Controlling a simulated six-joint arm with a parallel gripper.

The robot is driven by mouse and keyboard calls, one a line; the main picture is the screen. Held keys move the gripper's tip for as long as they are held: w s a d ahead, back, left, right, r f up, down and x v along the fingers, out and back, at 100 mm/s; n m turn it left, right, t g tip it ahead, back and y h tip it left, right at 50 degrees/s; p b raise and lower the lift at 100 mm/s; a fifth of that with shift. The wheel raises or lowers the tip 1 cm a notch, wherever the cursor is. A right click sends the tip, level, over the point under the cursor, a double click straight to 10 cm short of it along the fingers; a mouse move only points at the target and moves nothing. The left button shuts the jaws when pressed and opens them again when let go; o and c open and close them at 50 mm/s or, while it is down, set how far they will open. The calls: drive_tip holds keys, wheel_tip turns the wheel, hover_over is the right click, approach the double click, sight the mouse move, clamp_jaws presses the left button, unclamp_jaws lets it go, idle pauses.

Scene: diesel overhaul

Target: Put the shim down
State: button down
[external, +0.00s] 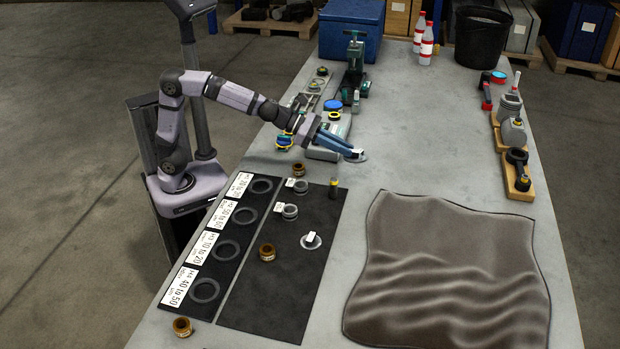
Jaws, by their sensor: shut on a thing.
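My gripper (350,153) has long blue fingers and reaches out over the bench, beyond the far end of the black mat. It is shut on a shim (361,159), a thin grey ring with a white tag. The shim is close above the bench top; whether it touches cannot be told. A similar flat ring with a white tag (312,242) lies on the black mat (270,310).
A labelled strip with several dark rings (228,249) lies left of the mat. Grey rings (290,212) and brown rings (267,252) stand on or near the mat. A rumpled brown cloth (450,270) lies right. The bench middle (420,140) is clear.

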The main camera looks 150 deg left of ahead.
drive_tip(key=b, duration=0.6)
hover_over(341, 184)
drive_tip(key=shift+f, duration=3.1)
drive_tip(key=shift+f+b, duration=1.4)
drive_tip(key=shift+f, duration=0.5)
drive_tip(key=shift+f+b, duration=0.35)
drive_tip(key=shift+b, duration=0.1)
drive_tip(key=shift+f, duration=0.1)
drive_tip(key=c, duration=1.7)
unclamp_jaws()
drive_tip(key=shift+c, duration=0.2)
drive_tip(key=shift+r, duration=0.2)
